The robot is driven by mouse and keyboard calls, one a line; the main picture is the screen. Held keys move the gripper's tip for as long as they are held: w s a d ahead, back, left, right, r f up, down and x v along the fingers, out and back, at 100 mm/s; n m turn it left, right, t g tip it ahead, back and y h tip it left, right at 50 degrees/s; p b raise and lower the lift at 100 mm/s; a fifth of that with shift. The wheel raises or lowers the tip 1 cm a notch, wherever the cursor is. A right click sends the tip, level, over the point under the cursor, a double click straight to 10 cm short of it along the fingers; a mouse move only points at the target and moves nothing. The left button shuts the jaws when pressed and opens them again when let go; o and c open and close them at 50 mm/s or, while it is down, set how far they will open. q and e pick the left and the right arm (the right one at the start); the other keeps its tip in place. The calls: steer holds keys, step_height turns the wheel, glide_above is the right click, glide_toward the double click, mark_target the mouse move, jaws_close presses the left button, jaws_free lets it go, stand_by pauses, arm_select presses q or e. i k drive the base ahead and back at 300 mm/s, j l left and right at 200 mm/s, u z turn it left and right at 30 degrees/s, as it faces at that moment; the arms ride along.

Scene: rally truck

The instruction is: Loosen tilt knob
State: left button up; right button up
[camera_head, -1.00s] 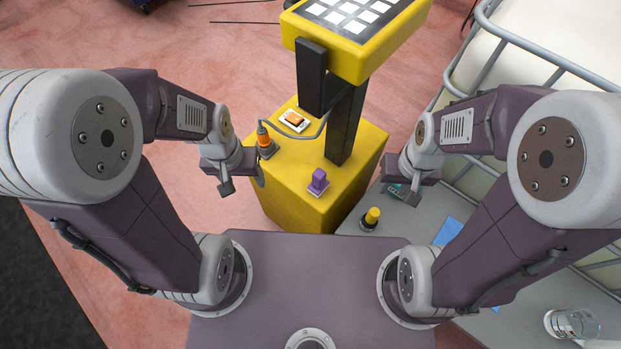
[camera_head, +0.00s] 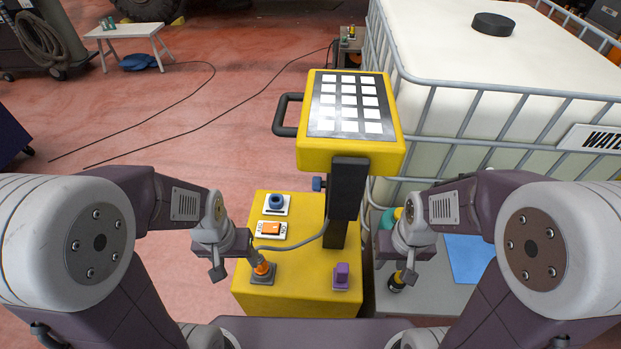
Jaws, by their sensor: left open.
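A yellow light panel (camera_head: 390,142) with white squares is tilted on a black post (camera_head: 340,232) above a yellow box (camera_head: 300,296). A small blue knob (camera_head: 318,184) sticks out to the left of the black bracket under the panel; I take it to be the tilt knob. My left gripper (camera_head: 218,270) is open and empty, left of the box and below the knob, apart from it. My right gripper (camera_head: 405,277) hangs right of the post; its jaw gap does not show clearly.
On the box are a blue round control (camera_head: 276,203), an orange switch (camera_head: 270,229), an orange cable plug (camera_head: 262,269) and a purple block (camera_head: 342,275). A caged white tank (camera_head: 460,60) stands at right, with a blue sheet (camera_head: 468,258) before it. Red floor at left is mostly clear.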

mark_target(317, 184)
steer(key=j+z, duration=0.3)
steer(key=k+j+z, duration=0.1)
steer(key=j+z, duration=0.25)
steer(key=j, duration=0.15)
steer(key=j+u, duration=0.35)
steer(key=j, duration=0.65)
